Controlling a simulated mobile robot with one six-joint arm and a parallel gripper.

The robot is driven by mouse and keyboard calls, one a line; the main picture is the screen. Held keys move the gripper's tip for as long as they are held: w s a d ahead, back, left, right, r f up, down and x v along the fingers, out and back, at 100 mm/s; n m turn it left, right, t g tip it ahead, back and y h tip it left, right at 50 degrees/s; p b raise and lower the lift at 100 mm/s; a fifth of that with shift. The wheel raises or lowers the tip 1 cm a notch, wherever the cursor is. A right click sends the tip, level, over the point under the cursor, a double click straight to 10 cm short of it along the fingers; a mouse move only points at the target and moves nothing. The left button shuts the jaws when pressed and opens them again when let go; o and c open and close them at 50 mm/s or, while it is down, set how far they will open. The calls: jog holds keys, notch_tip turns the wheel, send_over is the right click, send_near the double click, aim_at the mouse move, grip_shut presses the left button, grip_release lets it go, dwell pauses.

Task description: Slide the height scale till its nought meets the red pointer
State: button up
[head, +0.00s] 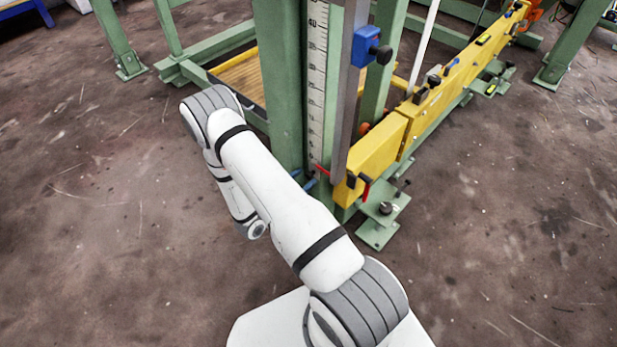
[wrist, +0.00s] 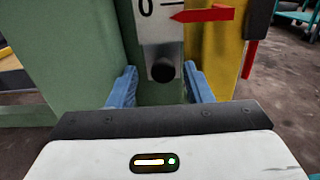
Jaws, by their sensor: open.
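The white height scale (head: 317,80) stands upright on the green post in the head view. Its lower end, with the nought (wrist: 147,8), shows at the top of the wrist view. The red pointer (wrist: 205,14) comes in from the right; its tip lies over the scale, slightly below the nought's level. A dark round knob (wrist: 163,71) sits at the scale's bottom end. My gripper (wrist: 161,80) is open, its blue fingers on either side of the knob, with a gap visible on both sides. In the head view my arm hides most of the gripper.
A yellow beam (head: 375,150) runs away to the right beside the scale. A blue clamp with a black knob (head: 367,46) sits higher on the grey rail. The green post (head: 280,80) stands close on the left. Open floor (head: 500,240) lies right.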

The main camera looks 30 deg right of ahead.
jog(key=shift+w+d, duration=0.2)
jog(key=shift+d, duration=0.45)
jog(key=shift+a, duration=0.1)
jog(key=c, duration=0.8)
jog(key=shift+w+r, duration=0.1)
grip_shut()
